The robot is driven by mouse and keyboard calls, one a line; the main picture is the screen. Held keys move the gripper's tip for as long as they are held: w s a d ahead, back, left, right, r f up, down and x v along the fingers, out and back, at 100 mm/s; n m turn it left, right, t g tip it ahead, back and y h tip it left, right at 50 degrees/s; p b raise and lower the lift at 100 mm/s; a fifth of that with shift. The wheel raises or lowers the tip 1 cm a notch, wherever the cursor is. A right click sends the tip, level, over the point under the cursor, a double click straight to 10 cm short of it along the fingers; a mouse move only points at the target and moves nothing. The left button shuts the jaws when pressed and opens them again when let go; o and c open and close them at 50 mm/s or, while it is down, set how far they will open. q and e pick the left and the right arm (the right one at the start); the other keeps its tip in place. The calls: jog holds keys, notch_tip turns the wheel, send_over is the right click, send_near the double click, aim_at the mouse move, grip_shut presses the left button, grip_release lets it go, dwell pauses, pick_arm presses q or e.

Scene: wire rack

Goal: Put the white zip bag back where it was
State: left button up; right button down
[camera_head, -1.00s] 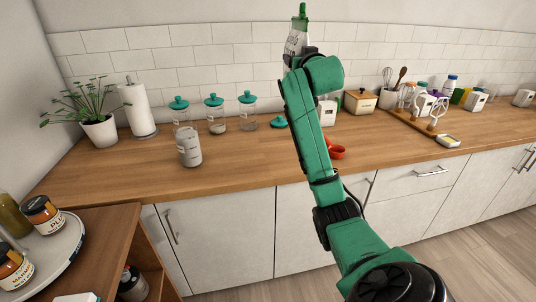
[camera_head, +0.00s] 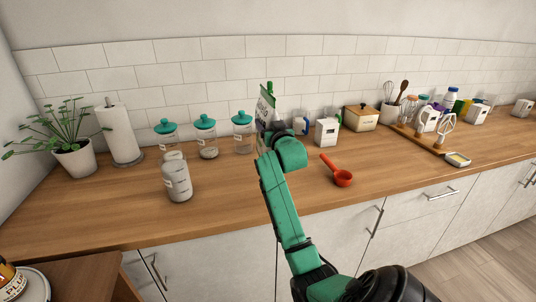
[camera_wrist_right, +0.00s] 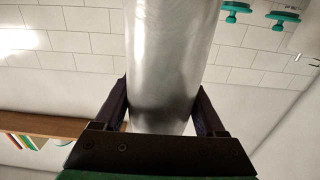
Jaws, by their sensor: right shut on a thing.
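My right gripper (camera_head: 277,136) is shut on a white bag (camera_head: 264,112) with a green top, held upright over the counter. In the right wrist view the bag (camera_wrist_right: 170,65) is a shiny grey-white shape between the two fingers (camera_wrist_right: 160,115). Its lower end is partly hidden by my green wrist in the head view. I cannot tell from the head view whether its base touches the counter. My left gripper is not in view.
Jars with teal lids (camera_head: 206,140) stand behind left of the bag, with a lidless jar (camera_head: 176,183) in front. A red scoop (camera_head: 342,178), a white box (camera_head: 327,132) and a wooden box (camera_head: 361,118) are to the right. The front counter (camera_head: 225,205) is clear.

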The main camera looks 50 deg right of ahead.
jog(key=f, duration=0.5)
jog(key=shift+w+d+f, duration=0.25)
jog(key=shift+w+f, duration=0.05)
notch_tip(320, 180, down, 6)
jog(key=shift+r+p, duration=0.25)
jog(key=shift+p, duration=0.25)
jog(key=shift+w+f, duration=0.15)
jog(key=shift+f, duration=0.05)
grip_release()
jog(key=shift+f, duration=0.1)
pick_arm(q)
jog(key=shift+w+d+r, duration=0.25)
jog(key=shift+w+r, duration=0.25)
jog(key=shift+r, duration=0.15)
